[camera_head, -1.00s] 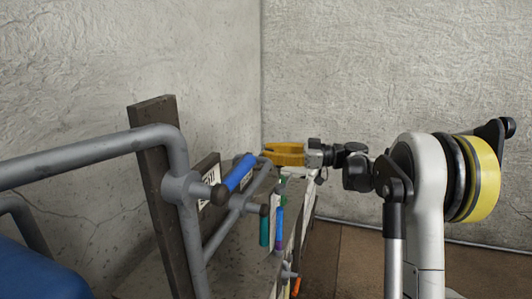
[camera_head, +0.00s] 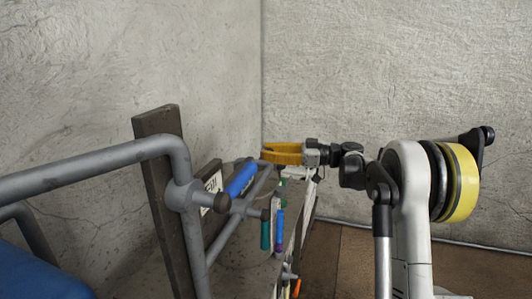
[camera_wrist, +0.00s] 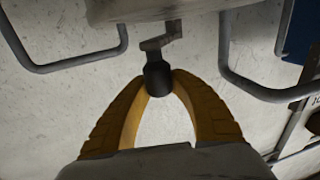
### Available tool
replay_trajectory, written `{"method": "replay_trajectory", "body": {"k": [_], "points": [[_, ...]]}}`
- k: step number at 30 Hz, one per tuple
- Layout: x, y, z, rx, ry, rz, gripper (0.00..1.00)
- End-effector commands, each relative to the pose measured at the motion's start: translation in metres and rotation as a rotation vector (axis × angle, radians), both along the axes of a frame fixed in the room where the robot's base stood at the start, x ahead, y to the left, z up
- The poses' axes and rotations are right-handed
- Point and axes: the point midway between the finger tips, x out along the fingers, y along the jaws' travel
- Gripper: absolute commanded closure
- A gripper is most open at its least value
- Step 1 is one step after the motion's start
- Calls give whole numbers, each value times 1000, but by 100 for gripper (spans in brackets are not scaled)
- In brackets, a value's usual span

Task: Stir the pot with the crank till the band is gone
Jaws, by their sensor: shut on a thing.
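My gripper (camera_head: 268,154) has yellow fingers and reaches left past the grey pipe frame in the head view. In the wrist view its fingertips close on a dark round knob (camera_wrist: 158,78). The knob sits on a short grey cranked arm (camera_wrist: 160,44), which looks like the crank. The arm runs up to a pale grey body (camera_wrist: 150,10) at the top edge; I cannot tell if this is the pot. In the head view the knob is hidden by the fingers. No pot interior or band can be made out.
A grey pipe frame (camera_head: 90,168) with a dark upright board (camera_head: 158,170) stands at left. A blue cylinder (camera_head: 241,179) and several coloured handles hang near my gripper. A blue surface (camera_head: 40,272) is at lower left. Brown floor (camera_head: 350,260) lies open at right.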

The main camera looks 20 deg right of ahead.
Motion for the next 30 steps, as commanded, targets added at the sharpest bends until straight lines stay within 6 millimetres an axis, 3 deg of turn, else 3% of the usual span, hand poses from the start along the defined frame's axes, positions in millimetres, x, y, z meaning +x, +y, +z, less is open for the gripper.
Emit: {"method": "replay_trajectory", "body": {"k": [2, 3, 5, 17, 30], "points": [[1, -5, 0, 0, 0, -10, 100], [1, -5, 0, 0, 0, -10, 64], [1, -4, 0, 0, 0, -9, 49], [-3, -9, 0, 0, 0, -5, 49], [-42, -90, 0, -1, 0, -9, 49]]}}
